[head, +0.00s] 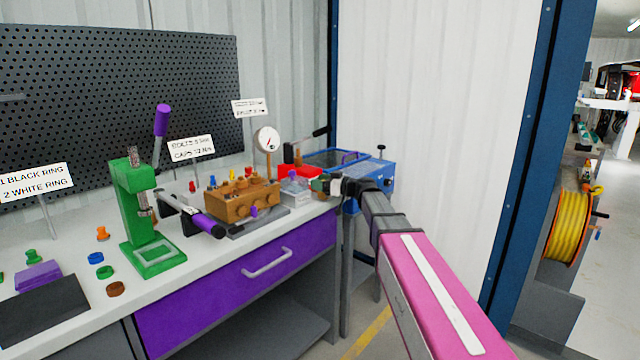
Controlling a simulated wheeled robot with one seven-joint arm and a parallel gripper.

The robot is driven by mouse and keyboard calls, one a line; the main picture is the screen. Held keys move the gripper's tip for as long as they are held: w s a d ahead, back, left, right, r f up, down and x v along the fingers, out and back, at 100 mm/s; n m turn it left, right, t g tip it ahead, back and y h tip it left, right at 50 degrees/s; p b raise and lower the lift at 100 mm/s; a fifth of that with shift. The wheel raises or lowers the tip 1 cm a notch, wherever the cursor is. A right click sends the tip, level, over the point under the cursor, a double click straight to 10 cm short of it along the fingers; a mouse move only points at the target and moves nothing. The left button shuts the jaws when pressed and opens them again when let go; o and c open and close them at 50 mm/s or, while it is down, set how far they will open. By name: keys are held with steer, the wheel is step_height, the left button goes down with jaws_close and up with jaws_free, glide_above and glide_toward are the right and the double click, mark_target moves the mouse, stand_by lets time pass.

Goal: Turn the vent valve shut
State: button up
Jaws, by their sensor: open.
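A blue test unit (375,174) stands at the far right end of the bench. A small black T-shaped handle (381,149) rises upright from its right side; it looks like the vent valve, but no label on it can be read. My arm reaches in from the lower right, and my gripper (318,185) is open in front of the unit, left of and lower than this handle, apart from it.
A brown pump block (240,200) with a dial gauge (267,140) stands left of my gripper. A green press (140,215) and loose rings stand further left. The purple drawer (240,285) is shut.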

steer(key=shift+a, duration=0.1)
steer(key=c, duration=0.9)
steer(key=shift+m+t, duration=0.3)
steer(key=shift+t, duration=0.1)
steer(key=m+t+h, duration=0.2)
steer(key=t, duration=0.1)
steer(key=shift+w+m+t+h, duration=0.1)
steer(key=shift+m+t+h, duration=0.2)
steer(key=shift+w+d+m+t+h, duration=0.15)
steer(key=shift+m+t+h, duration=0.5)
steer(key=shift+t+h, duration=0.1)
steer(key=shift+w+d+m+t+h, duration=0.1)
steer(key=shift+d+m+t+h, duration=0.05)
steer(key=shift+m+t+h, duration=0.55)
steer(key=o, duration=0.9)
